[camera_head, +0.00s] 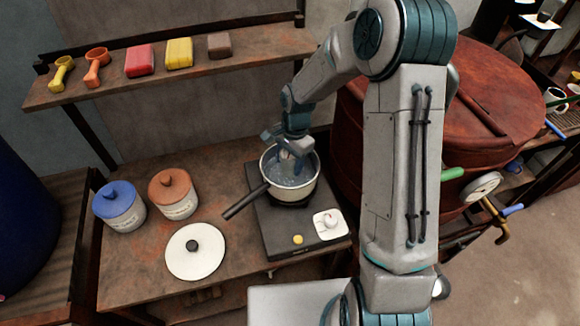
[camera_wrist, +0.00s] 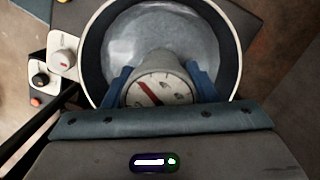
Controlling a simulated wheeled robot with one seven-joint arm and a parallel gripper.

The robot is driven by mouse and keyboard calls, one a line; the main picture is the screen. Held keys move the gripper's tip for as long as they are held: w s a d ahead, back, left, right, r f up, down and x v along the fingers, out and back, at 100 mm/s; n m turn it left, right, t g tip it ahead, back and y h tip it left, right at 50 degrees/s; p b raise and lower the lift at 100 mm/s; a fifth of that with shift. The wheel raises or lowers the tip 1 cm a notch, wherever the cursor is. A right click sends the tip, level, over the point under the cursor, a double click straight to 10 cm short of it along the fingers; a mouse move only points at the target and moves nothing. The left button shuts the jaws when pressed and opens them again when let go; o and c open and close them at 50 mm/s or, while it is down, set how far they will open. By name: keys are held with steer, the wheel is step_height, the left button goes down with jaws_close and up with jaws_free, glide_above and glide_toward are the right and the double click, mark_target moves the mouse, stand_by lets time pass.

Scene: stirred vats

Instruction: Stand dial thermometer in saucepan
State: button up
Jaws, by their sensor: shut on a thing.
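The saucepan (camera_head: 312,190) stands on the dark hot plate, its dark handle pointing to the lower left. It looks to have clear liquid inside. It also shows in the wrist view (camera_wrist: 237,50). My gripper (camera_head: 291,149) is above the saucepan's far side, pointing down. In the wrist view my gripper (camera_wrist: 160,88) has its blue fingers shut on the dial thermometer (camera_wrist: 157,92), whose round white face with a red pointer faces the camera. The thermometer is over the pan's opening. Its lower end is hidden, so I cannot tell whether it touches the liquid or the pan.
The hot plate (camera_head: 282,240) has a white knob plate and a yellow button. A white lid (camera_head: 195,253) and two canisters (camera_head: 120,208) (camera_head: 174,196) stand left of it. A shelf (camera_head: 200,70) with scoops and boxes is behind. A large red-brown vat (camera_head: 490,95) stands right.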

mark_target(290, 168)
steer(key=shift+f, duration=1.8)
steer(key=o, duration=1)
steer(key=shift+o, duration=0.2)
steer(key=shift+r, duration=0.1)
steer(key=r, duration=0.3)
steer(key=d+r, duration=0.1)
steer(key=r, duration=0.3)
steer(key=w+r, duration=0.1)
steer(key=r, duration=0.3)
steer(key=shift+w+d+r+b, duration=0.1)
steer(key=shift+d+r+b, duration=0.15)
steer(key=shift+b, duration=0.1)
steer(key=shift+r, duration=0.25)
steer(key=s+d+r+n+t, duration=0.1)
steer(key=s+d+r+n, duration=0.2)
steer(key=s, duration=0.4)
steer(key=s+d+r+n+t+h, duration=0.1)
steer(key=s+d+r+n, duration=0.1)
steer(key=s+r, duration=0.3)
steer(key=s+d+r+n+t, duration=0.2)
steer(key=s+d+r+n, duration=0.1)
steer(key=s, duration=0.7)
steer(key=shift+s+d+r+n, duration=0.3)
steer(key=shift+r+n, duration=0.25)
steer(key=shift+n, duration=0.55)
